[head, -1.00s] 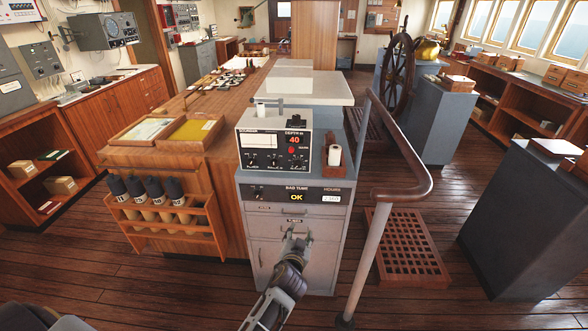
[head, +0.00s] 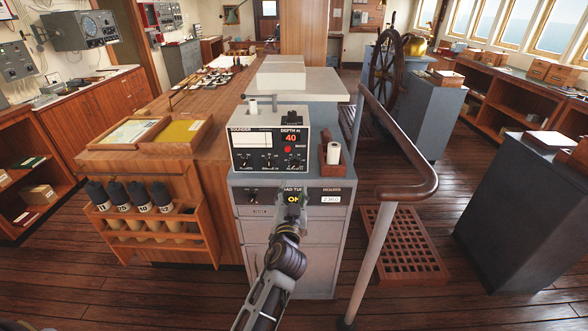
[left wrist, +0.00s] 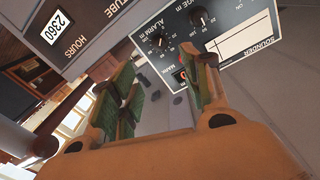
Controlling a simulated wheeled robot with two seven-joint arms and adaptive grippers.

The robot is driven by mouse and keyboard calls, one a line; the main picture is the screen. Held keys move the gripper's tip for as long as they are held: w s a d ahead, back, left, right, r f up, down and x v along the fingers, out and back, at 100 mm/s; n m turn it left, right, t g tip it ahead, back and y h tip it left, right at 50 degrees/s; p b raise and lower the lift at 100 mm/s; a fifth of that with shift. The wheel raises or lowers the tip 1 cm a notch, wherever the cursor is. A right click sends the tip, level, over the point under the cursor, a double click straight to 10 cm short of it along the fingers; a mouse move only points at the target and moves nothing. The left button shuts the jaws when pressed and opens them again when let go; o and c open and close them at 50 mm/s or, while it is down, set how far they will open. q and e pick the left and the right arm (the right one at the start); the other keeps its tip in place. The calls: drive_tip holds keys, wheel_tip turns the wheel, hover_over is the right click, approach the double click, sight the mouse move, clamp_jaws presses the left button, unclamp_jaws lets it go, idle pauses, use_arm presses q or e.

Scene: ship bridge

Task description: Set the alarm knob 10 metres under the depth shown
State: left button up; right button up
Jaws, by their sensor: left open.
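The sounder (head: 270,124) is a pale box with a black face on a grey cabinet. Its red depth display (head: 291,138) reads 40. The alarm knob (head: 297,161) is small and black, at the right end of the lower knob row; it also shows in the left wrist view (left wrist: 160,41) beside its ALARM M label. Its exact setting is too small to read. My right gripper is out of view.
A red button (head: 287,149) sits under the depth display. A paper roll in a wooden holder (head: 333,172) stands right of the sounder. A handrail (head: 401,135) runs close on the right. A wooden rack of dark-capped tubes (head: 196,228) is at the left.

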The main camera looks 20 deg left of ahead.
use_arm(q)
drive_tip(key=p, duration=0.1)
approach(295, 166)
drive_tip(key=shift+p+x, duration=0.45)
drive_tip(key=shift+x, duration=3.05)
drive_tip(key=shift+p+x, duration=0.3)
drive_tip(key=shift+x, duration=0.55)
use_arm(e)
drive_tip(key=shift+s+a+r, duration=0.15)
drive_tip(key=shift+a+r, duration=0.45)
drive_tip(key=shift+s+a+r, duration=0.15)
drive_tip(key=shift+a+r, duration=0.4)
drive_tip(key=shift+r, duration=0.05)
use_arm(q)
drive_tip(key=c, duration=0.9)
clamp_jaws()
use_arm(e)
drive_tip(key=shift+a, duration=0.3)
